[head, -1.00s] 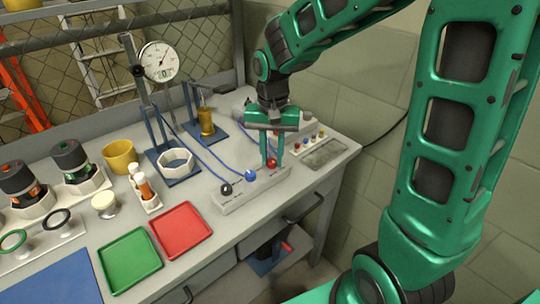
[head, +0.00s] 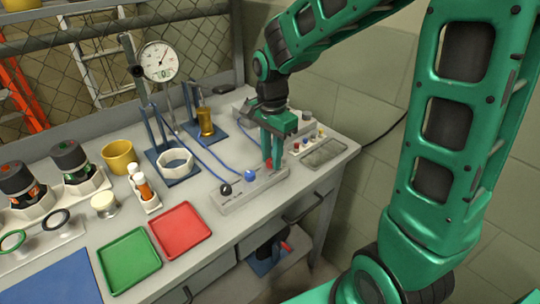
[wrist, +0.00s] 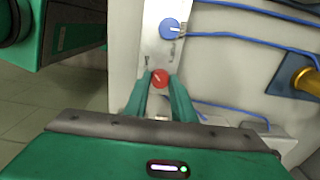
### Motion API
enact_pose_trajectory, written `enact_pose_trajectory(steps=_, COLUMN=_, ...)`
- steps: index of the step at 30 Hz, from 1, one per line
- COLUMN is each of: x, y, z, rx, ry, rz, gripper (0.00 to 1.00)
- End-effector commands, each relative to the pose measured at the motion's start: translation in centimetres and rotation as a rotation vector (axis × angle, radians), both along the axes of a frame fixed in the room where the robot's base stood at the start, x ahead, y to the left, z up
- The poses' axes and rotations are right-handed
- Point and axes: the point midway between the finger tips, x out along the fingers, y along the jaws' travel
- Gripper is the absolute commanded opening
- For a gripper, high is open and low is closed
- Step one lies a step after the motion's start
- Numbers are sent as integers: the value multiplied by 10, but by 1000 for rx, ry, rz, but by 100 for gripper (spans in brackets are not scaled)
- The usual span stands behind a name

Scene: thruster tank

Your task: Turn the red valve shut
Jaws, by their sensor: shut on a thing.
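The red valve (wrist: 160,78) is a round red knob with a pale pointer line, on a light grey manifold strip (head: 232,202). In the wrist view my gripper (wrist: 162,84) has its two green fingers on either side of the knob, shut on it. In the head view my gripper (head: 271,162) points down at the right end of the strip, and its fingers hide most of the red knob. A blue knob (head: 250,175) and a black knob (head: 226,189) sit further left on the same strip. The blue knob also shows in the wrist view (wrist: 170,29).
Blue hoses run behind the strip toward a brass cylinder (head: 206,122) on a blue stand. A dial gauge (head: 159,61) stands at the back. A red tray (head: 181,230) and a green tray (head: 130,262) lie left of the strip. A grey tray (head: 325,153) lies right.

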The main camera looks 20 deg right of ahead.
Motion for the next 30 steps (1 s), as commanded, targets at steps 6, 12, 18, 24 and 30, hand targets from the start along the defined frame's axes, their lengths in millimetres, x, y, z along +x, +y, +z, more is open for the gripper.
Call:
enact_pose_trajectory(steps=6, x=2, y=3, z=1, rx=4, ry=-7, rz=-23, gripper=1)
enact_pose_trajectory(steps=12, x=2, y=3, z=1, rx=5, ry=-8, rz=-26, gripper=1)
enact_pose_trajectory(steps=18, x=3, y=3, z=2, rx=5, ry=-8, rz=-25, gripper=28)
enact_pose_trajectory(steps=24, x=2, y=2, z=1, rx=3, ry=-5, rz=-28, gripper=42)
enact_pose_trajectory(steps=30, x=1, y=1, z=3, rx=2, ry=-5, rz=-30, gripper=42)
